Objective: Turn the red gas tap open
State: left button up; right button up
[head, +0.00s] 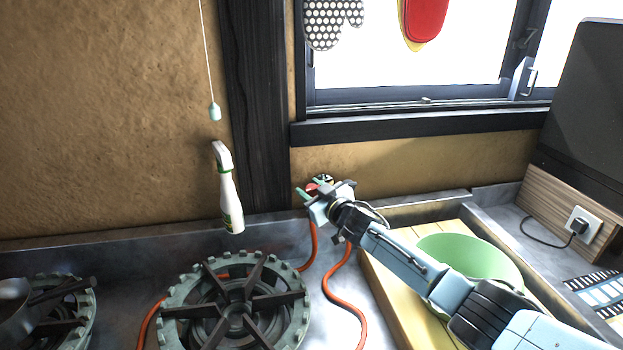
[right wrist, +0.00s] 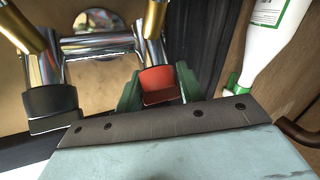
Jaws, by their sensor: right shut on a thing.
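The red gas tap (head: 311,188) is on the clay wall below the window, mostly hidden behind my gripper in the head view. In the right wrist view the red tap (right wrist: 158,82) sits at the end of a chrome fitting. My right gripper (head: 312,187) reaches it from the lower right. Its green fingers (right wrist: 158,88) stand on either side of the red tap and are shut on it. How far the tap is turned I cannot tell. My left gripper is not in view.
A black-ended chrome fitting (right wrist: 52,103) is close beside the red tap. A white spray bottle (head: 230,200) is left of my gripper. Orange hoses (head: 345,300) run near a gas burner (head: 235,310). A green bowl (head: 470,258) stands on a wooden board (head: 385,290) under my right arm.

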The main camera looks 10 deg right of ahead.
jog(key=shift+r+n+p, duration=0.3)
jog(key=shift+n, duration=0.2)
jog(key=shift+f+n+g+y, duration=0.1)
jog(key=shift+n+g+y, duration=0.2)
jog(key=shift+g+y, duration=0.15)
jog(key=shift+d, duration=0.1)
jog(key=shift+f+n+y, duration=0.1)
jog(key=shift+n+y, duration=0.15)
jog(key=shift+n, duration=0.05)
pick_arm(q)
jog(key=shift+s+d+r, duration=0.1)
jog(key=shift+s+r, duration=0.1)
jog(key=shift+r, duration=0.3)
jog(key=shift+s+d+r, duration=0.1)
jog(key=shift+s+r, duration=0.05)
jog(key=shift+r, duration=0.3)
pick_arm(e)
jog(key=o, duration=0.9)
pick_arm(q)
jog(key=shift+p, duration=0.3)
